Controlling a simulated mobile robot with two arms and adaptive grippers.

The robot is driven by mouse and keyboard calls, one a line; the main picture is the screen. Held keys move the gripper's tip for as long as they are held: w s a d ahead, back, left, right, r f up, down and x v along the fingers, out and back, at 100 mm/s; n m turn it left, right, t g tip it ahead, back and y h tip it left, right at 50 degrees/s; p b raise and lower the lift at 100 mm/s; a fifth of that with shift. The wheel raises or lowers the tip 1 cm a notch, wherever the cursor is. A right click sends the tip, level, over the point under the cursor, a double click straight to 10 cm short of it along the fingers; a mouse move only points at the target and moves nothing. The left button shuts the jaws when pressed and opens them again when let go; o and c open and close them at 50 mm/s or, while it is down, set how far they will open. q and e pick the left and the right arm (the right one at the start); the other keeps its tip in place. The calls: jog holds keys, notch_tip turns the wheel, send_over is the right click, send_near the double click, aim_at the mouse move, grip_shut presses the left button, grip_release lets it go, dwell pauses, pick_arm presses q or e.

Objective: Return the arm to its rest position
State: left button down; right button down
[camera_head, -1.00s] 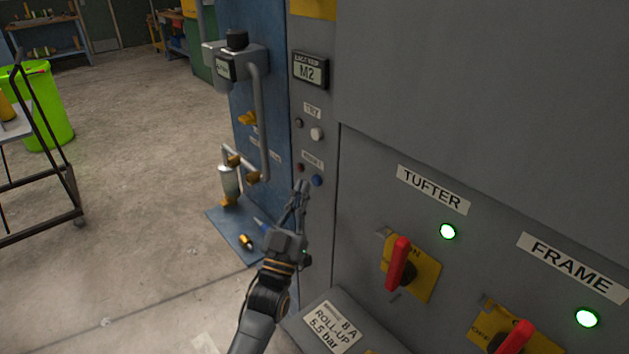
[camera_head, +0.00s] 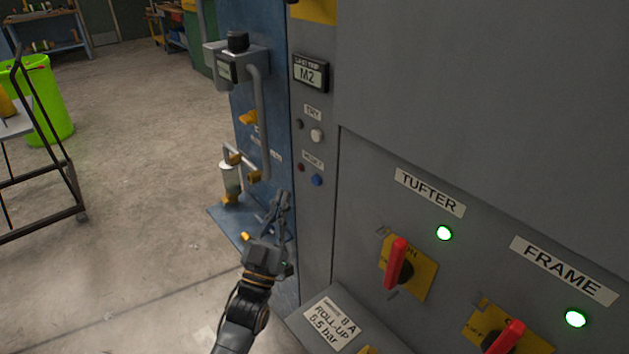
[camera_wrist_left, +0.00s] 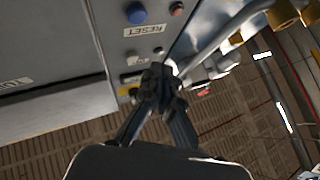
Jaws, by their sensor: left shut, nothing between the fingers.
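My left gripper (camera_head: 279,203) shows in the head view in front of the blue panel, below and left of the blue reset button (camera_head: 317,180). Its fingers are closed together and hold nothing. It is apart from the button. In the left wrist view the shut fingers (camera_wrist_left: 160,82) point toward the grey panel, with the RESET label (camera_wrist_left: 143,30) and the blue button (camera_wrist_left: 136,13) above them. My right gripper is in neither view.
The grey cabinet to the right has red rotary handles (camera_head: 397,263) under the TUFTER and FRAME labels, each with a lit green lamp (camera_head: 444,233). Pipes and a valve unit (camera_head: 236,66) stand on the blue panel. A black-framed cart (camera_head: 72,190) and green bin (camera_head: 45,100) are left; open floor lies between.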

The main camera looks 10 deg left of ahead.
pick_arm(q)
jog(key=s+f+g+y, duration=0.1)
jog(key=s+f+g, duration=0.35)
jog(key=f, duration=0.35)
jog(key=s+f+g, duration=0.3)
jog(key=f+g, duration=0.3)
jog(key=f, duration=0.1)
jog(key=s+a+f+g+y, duration=0.1)
jog(key=s+f+g, duration=0.25)
jog(key=s, duration=0.45)
jog(key=s+a+f+g, duration=0.15)
jog(key=s+g, duration=0.25)
jog(key=s, duration=0.4)
jog(key=s+f+g+y, duration=0.1)
jog(key=s+f+g, duration=0.25)
jog(key=s, duration=0.35)
notch_tip(320, 180, down, 25)
jog(key=s+m+g, duration=0.1)
jog(key=s, duration=0.1)
jog(key=s+a+f+g+p, duration=0.1)
jog(key=s+a+f, duration=0.2)
jog(key=s+f, duration=1.2)
jog(key=shift+s, duration=0.7)
